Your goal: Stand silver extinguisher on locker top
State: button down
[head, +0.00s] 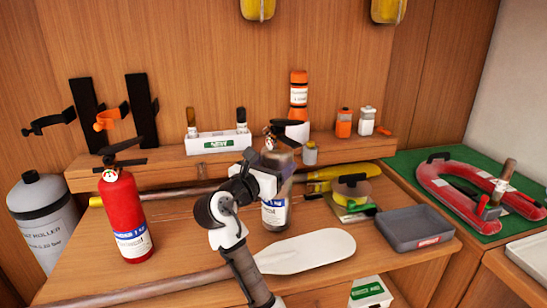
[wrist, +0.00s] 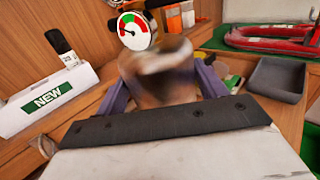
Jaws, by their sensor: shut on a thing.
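The silver extinguisher (head: 279,162) has a black handle, a white and blue label and a pale metal body. It looks upright in the head view, over the wooden top (head: 190,235). My gripper (head: 268,178) is shut on its upper body and hides part of it. In the wrist view the extinguisher (wrist: 160,72) is blurred between the two purple fingers of my gripper (wrist: 163,90), with its round gauge showing above. I cannot tell whether its base touches the wooden top.
A red extinguisher (head: 124,213) stands on the left. A paddle (head: 310,250) lies across the front. A grey tray (head: 415,229) and a yellow coiled line (head: 350,190) are to the right. A raised back ledge (head: 165,170) holds a white NEW box (head: 219,142) and several containers.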

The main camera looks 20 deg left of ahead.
jog(key=shift+f, duration=0.95)
jog(key=c, duration=0.6)
grip_release()
jog(key=shift+f, duration=0.4)
jog(key=o, duration=0.4)
jog(key=shift+r, duration=0.1)
jog(key=shift+o, duration=0.2)
jog(key=shift+s+r, duration=0.1)
